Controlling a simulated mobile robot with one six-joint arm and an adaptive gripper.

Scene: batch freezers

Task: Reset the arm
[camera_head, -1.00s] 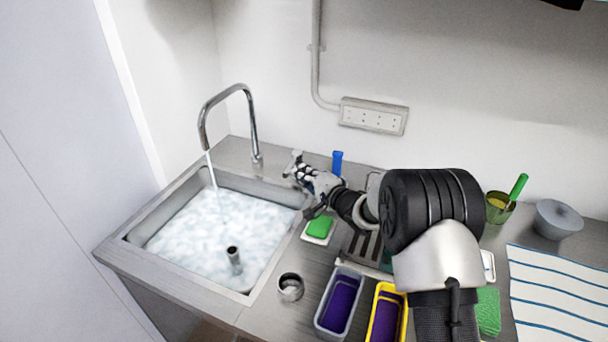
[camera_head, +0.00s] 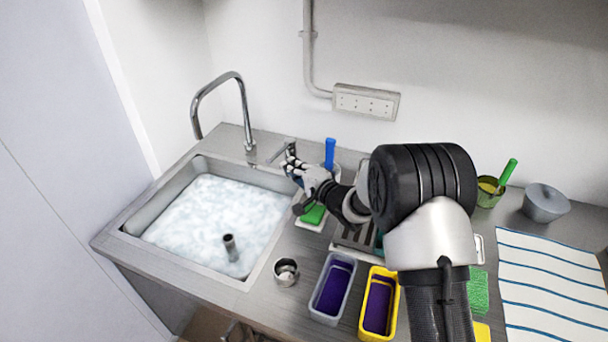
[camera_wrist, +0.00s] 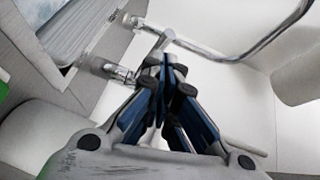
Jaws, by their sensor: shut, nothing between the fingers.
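My gripper (camera_head: 291,164) is at the back right of the sink, beside the tap's lever (camera_head: 279,151). In the wrist view its blue-padded fingers (camera_wrist: 168,68) are shut with nothing between them. The lever's chrome body (camera_wrist: 108,69) shows just beyond the fingertips; I cannot tell whether they touch it. The curved chrome tap (camera_head: 240,100) stands behind the sink, and no water runs from its spout. My forearm hides part of the counter.
The sink (camera_head: 130,222) is full of foamy water with an upright pipe. A grey bin (camera_head: 348,270), a yellow bin (camera_head: 366,310), a metal cup (camera_head: 286,271), a green sponge (camera_head: 312,215) and a blue-handled tool (camera_head: 330,152) stand near my arm. A striped cloth (camera_head: 545,285) lies at right.

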